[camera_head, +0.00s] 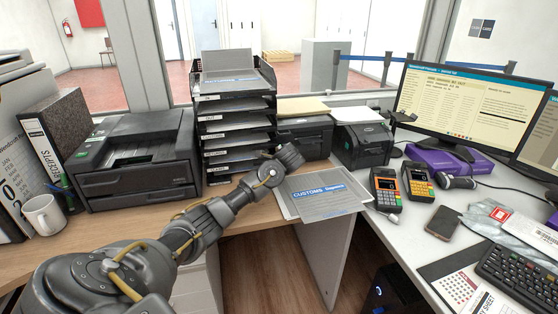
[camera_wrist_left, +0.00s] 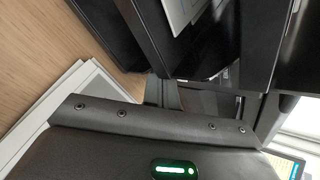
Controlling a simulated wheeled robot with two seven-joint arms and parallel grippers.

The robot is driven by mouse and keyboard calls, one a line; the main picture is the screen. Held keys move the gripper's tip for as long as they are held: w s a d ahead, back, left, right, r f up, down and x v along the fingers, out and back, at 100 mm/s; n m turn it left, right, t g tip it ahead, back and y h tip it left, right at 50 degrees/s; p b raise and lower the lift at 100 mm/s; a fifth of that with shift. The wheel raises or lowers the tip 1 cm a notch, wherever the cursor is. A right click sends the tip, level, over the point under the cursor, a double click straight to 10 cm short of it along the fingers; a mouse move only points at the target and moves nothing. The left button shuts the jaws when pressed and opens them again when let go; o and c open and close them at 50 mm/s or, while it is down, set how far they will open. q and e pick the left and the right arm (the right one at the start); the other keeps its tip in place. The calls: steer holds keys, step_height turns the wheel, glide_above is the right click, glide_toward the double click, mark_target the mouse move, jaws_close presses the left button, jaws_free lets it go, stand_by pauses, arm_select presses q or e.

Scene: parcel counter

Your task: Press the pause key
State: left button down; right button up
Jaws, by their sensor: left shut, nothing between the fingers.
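No pause key can be picked out; key labels are too small to read. A black keyboard (camera_head: 520,274) lies at the right edge of the counter. Two small card terminals with keys, one orange-edged (camera_head: 386,187) and one yellow (camera_head: 418,184), lie at the middle right. A black label printer (camera_head: 362,146) stands behind them, left of the monitor. My left gripper (camera_head: 291,155) is shut and empty, above the counter in front of the document trays and another small black printer (camera_head: 304,138). The left wrist view shows my gripper's dark body with a green light. My right gripper is not in view.
A tall stack of document trays (camera_head: 236,128) and a large printer (camera_head: 139,164) stand at the left, with a white mug (camera_head: 44,215). A phone (camera_head: 443,222) and monitor (camera_head: 463,104) are at the right.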

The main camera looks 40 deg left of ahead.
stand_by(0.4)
arm_select(q)
steer(key=shift+w+a+r+p, duration=0.15)
steer(key=shift+a+p, duration=0.1)
steer(key=shift+p, duration=0.15)
steer(key=shift+w+a, duration=0.1)
